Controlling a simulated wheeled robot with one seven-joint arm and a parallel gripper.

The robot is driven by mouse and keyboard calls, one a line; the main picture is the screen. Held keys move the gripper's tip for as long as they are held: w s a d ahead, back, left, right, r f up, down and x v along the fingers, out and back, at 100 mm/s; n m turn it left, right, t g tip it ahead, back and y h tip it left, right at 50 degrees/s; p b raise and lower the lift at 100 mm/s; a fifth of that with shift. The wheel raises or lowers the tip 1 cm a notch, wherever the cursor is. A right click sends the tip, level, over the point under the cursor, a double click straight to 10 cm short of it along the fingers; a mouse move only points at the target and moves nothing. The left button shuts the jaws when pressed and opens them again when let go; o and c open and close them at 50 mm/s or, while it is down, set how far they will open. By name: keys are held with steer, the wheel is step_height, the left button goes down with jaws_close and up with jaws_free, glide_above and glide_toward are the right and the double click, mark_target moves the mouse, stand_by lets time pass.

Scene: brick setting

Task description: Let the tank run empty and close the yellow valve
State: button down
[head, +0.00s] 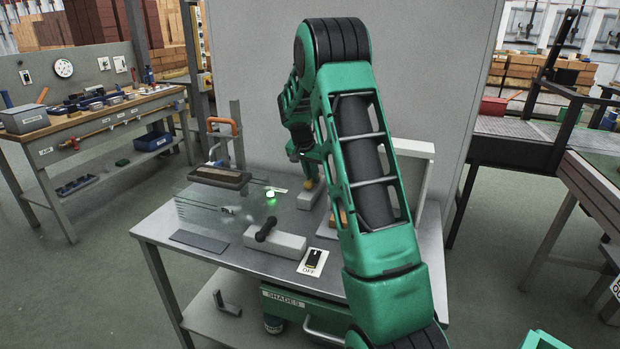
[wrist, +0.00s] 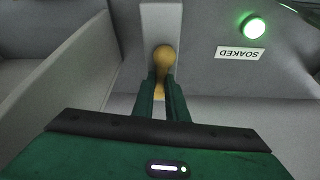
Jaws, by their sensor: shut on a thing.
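The yellow valve (head: 309,185) shows as a small rounded yellow handle on a pale block at the back of the grey bench. In the wrist view the yellow handle (wrist: 163,54) is between my fingertips. My gripper (wrist: 164,82) is shut on it; in the head view my gripper (head: 308,173) is partly hidden by my arm. The clear tank (head: 225,208) with scale marks stands at the bench's left; I cannot make out its water level. A green lamp (head: 270,194) glows beside it, above a SOAKED label (wrist: 240,53) in the wrist view.
A brown brick (head: 220,177) sits over the tank. A black-handled lever (head: 266,230) on a pale block and a switch panel marked OFF (head: 313,262) are at the front. A pale upright panel (head: 408,165) stands right. A tool bench (head: 100,125) is far left.

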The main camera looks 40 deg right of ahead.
steer(key=shift+w, duration=0.15)
steer(key=c, duration=1.8)
jaws_free()
steer(key=shift+o, duration=0.2)
steer(key=v, duration=1)
steer(key=shift+a+r, duration=0.3)
